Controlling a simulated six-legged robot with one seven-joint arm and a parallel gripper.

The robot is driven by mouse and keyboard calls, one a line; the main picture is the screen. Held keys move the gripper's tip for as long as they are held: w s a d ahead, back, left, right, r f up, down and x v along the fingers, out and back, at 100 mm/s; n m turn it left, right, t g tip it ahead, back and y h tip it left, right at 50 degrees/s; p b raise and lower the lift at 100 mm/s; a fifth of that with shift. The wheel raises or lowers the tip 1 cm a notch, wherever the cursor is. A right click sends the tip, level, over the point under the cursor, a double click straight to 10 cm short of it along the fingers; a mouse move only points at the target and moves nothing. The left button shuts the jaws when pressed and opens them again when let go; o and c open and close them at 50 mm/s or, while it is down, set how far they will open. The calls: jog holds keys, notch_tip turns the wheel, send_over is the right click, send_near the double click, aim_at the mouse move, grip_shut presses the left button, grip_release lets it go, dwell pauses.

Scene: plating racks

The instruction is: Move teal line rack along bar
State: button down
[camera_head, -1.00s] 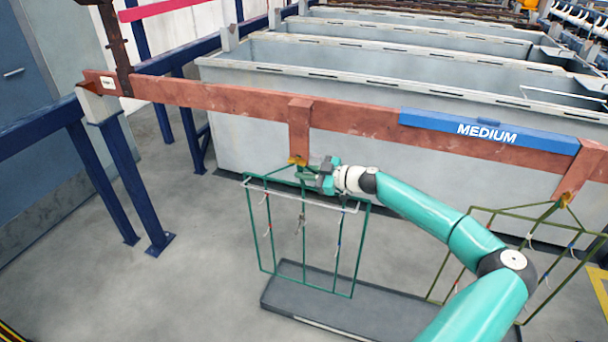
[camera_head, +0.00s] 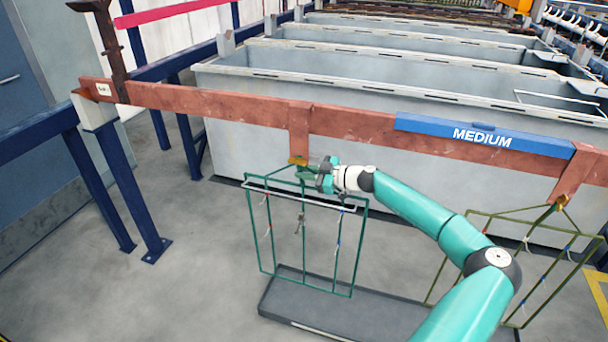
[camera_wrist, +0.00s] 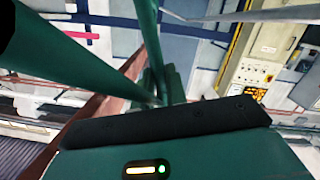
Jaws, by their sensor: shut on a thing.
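The teal line rack (camera_head: 258,236) is a thin green wire frame with small parts hanging inside. It hangs below the copper-brown bar (camera_head: 220,104), at a bracket (camera_head: 299,135) with a yellow hook (camera_head: 298,160). My gripper (camera_head: 318,175) is shut on the top of the rack, just below and right of that hook. In the wrist view green rods of the rack (camera_wrist: 148,45) run up close in front of the dark gripper edge. I cannot tell whether the rack's hook still touches the bracket.
An olive-green rack (camera_head: 470,240) hangs from the bar at the right. A blue MEDIUM sign (camera_head: 484,136) sits on the bar. Grey tanks (camera_head: 400,72) stand behind. A dark drip tray (camera_head: 345,308) lies on the floor below. Blue posts (camera_head: 130,180) stand at the left.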

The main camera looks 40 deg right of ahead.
jog(key=w+d, duration=0.5)
jog(key=d, duration=0.3)
jog(key=shift+r, duration=0.35)
dwell(1.8)
jog(key=shift+w+d, duration=0.1)
jog(key=shift+d, duration=0.2)
dwell(0.3)
jog(key=shift+f, duration=0.15)
jog(key=shift+f, duration=1.25)
dwell(0.4)
